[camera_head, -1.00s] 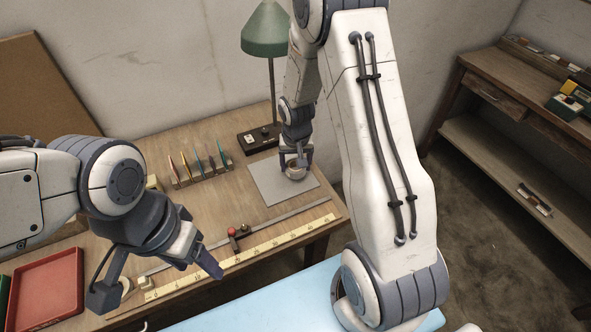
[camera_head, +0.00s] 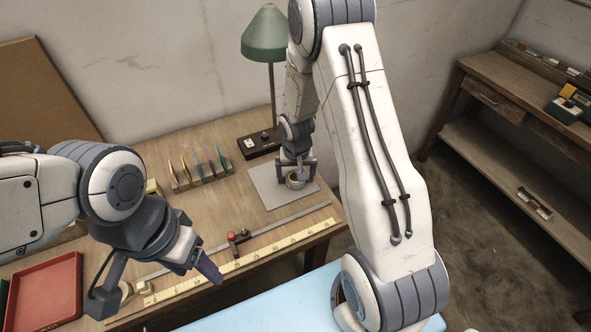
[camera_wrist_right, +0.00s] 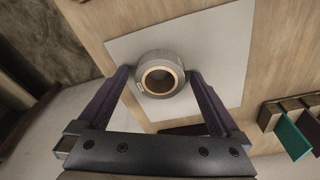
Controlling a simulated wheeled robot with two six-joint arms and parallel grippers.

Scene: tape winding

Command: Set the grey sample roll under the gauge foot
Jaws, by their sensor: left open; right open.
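The grey sample roll (camera_wrist_right: 161,72) is a short ring with a tan core. It lies on a pale grey sheet (camera_wrist_right: 218,37) on the bench. In the head view the roll (camera_head: 296,181) shows between the fingers of my right gripper (camera_head: 296,172). In the right wrist view my right gripper (camera_wrist_right: 160,78) is open, one finger on each side of the roll; I cannot tell whether they touch it. My left gripper (camera_head: 157,284) is open and empty over the front left of the bench, near the ruler. I cannot make out the gauge foot.
A yellow ruler (camera_head: 262,257) and a thin rail with a red-knobbed piece (camera_head: 233,237) lie along the bench's front. A rack of coloured cards (camera_head: 199,172) and a green lamp (camera_head: 265,38) stand behind. A red tray (camera_head: 45,289) is at left.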

